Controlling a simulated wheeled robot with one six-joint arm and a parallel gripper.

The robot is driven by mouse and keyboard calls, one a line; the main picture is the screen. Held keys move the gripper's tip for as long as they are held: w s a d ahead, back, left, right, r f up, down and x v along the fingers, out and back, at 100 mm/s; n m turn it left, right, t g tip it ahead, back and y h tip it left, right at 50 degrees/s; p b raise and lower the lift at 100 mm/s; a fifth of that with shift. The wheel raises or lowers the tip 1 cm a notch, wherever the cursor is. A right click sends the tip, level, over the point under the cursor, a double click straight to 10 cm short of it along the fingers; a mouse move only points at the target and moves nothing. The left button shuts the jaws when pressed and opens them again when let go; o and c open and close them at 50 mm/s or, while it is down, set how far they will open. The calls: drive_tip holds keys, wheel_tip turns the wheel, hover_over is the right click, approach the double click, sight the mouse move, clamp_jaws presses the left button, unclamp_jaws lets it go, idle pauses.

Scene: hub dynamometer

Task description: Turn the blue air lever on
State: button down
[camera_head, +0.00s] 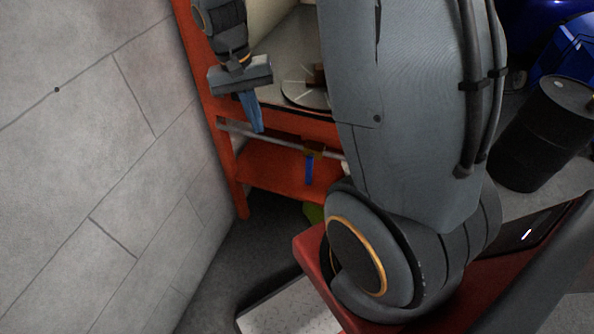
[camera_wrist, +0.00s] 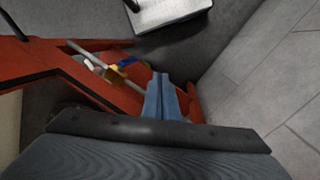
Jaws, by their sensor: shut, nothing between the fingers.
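The blue air lever (camera_head: 309,171) hangs down from a brass valve (camera_head: 315,151) on a grey pipe along the front of the orange-red frame. The lever lies across the pipe. In the wrist view the lever (camera_wrist: 129,61) and valve (camera_wrist: 115,73) show left of the fingers. My gripper (camera_head: 258,129) points down in front of the frame, left of the lever and apart from it. Its blue fingers (camera_wrist: 161,77) are together and hold nothing.
The orange-red frame (camera_head: 280,167) carries a grey plate with a round disc above the pipe. A grey block wall (camera_head: 90,150) stands close on the left. A black drum (camera_head: 545,135) stands at the right. My arm covers the frame's right part.

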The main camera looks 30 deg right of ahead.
sight(310, 168)
drive_tip(key=w+d+f+m+g+h, duration=0.1)
drive_tip(key=w+d+f+m, duration=0.2)
drive_tip(key=w, duration=0.4)
wheel_tip(310, 168, down, 2)
drive_tip(key=shift+d+f+m+g+h, duration=0.2)
drive_tip(key=shift+d+m+g+h, duration=0.15)
drive_tip(key=shift+m, duration=0.55)
drive_tip(key=s+p+x, duration=0.1)
drive_tip(key=p+x, duration=0.1)
drive_tip(key=x, duration=0.8)
drive_tip(key=s+d+r+p+x, duration=0.1)
drive_tip(key=s+p+x, duration=0.1)
drive_tip(key=x, duration=0.9)
drive_tip(key=shift+d+p, duration=0.35)
drive_tip(key=shift+p, duration=0.15)
drive_tip(key=shift+f, duration=0.15)
